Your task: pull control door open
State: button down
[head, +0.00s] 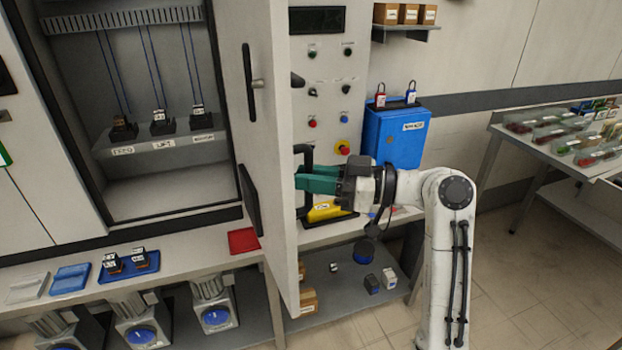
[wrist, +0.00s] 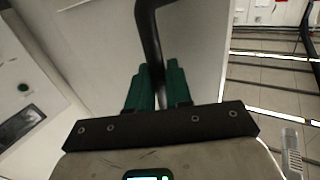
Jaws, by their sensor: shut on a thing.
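The control door (head: 268,130) is a tall light-grey panel standing swung out from the cabinet (head: 75,60), whose inside is open to view at the left. A black bar handle (head: 303,152) sits on the door's right-hand face. My gripper (head: 302,180), with green fingers, is shut on this handle. In the wrist view the handle (wrist: 148,30) runs down between the green fingers (wrist: 154,80), against the pale door face (wrist: 105,50). The fingertips and the lower handle are partly hidden in the head view.
A control panel (head: 327,75) with buttons and a blue lock box (head: 396,135) are right of the door. A bench (head: 195,245) with a red tray (head: 243,241) runs below the cabinet. A table with trays (head: 560,165) stands far right. Floor at the right is clear.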

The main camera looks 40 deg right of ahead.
jog(key=shift+w+r, duration=0.15)
jog(key=shift+w, duration=0.1)
jog(key=c, duration=1.2)
grip_release()
jog(key=shift+w, duration=0.15)
jog(key=shift+s+d+f, duration=0.15)
jog(key=shift+s+f, duration=0.05)
jog(key=shift+s, duration=0.1)
jog(key=b+v, duration=0.2)
jog(key=v, duration=0.8)
jog(key=shift+s, duration=0.2)
